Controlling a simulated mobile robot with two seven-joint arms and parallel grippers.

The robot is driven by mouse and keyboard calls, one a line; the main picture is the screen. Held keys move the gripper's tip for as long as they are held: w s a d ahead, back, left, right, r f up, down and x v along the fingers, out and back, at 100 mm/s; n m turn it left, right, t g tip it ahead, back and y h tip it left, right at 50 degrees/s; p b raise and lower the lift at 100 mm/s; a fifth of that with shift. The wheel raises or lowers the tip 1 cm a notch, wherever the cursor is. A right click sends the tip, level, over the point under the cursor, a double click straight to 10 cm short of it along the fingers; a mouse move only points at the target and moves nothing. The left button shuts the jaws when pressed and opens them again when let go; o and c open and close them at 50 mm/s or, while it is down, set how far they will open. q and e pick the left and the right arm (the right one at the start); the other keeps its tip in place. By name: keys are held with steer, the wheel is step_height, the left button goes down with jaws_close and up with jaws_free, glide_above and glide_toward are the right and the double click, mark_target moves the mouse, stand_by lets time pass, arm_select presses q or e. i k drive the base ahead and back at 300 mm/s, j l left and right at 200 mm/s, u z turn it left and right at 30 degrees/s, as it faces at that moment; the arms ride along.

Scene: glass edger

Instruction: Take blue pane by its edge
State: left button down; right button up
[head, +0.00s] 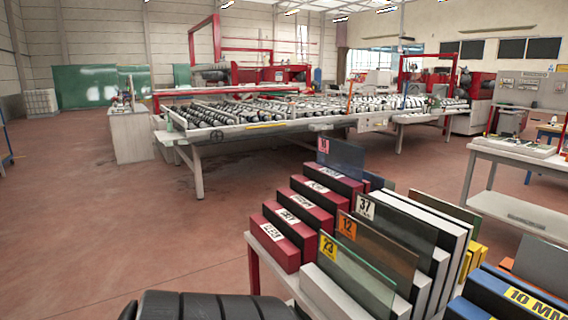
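A bluish see-through pane (346,158) stands upright at the far end of the rack, with a red label on its upper left corner. It looks like the blue pane. Its lower part is hidden behind the red blocks and the pane in front. A second blue-grey pane (542,264) leans at the right edge, partly cut off by the frame.
Panes labelled 37 (397,222), 12 (388,249) and 23 (352,282) stand nearer in the rack. Red labelled blocks (283,249) line its left side, white slabs (448,250) its right. A roller table (250,128) stands behind. Floor (130,230) at left is clear.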

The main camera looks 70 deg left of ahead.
mark_target(347, 159)
steer(key=u, duration=2)
steer(key=z, duration=0.45)
steer(key=i+j+z, duration=0.1)
steer(key=z, duration=0.4)
steer(key=j+z, duration=0.2)
steer(key=z, duration=0.25)
steer(key=j+z, duration=0.3)
steer(key=j, duration=0.2)
steer(key=j+z, duration=0.35)
steer(key=j, duration=0.15)
steer(key=j+z, duration=0.3)
steer(key=j, duration=0.2)
steer(key=k+j+z, duration=0.3)
steer(key=j, duration=0.2)
steer(key=i, duration=0.1)
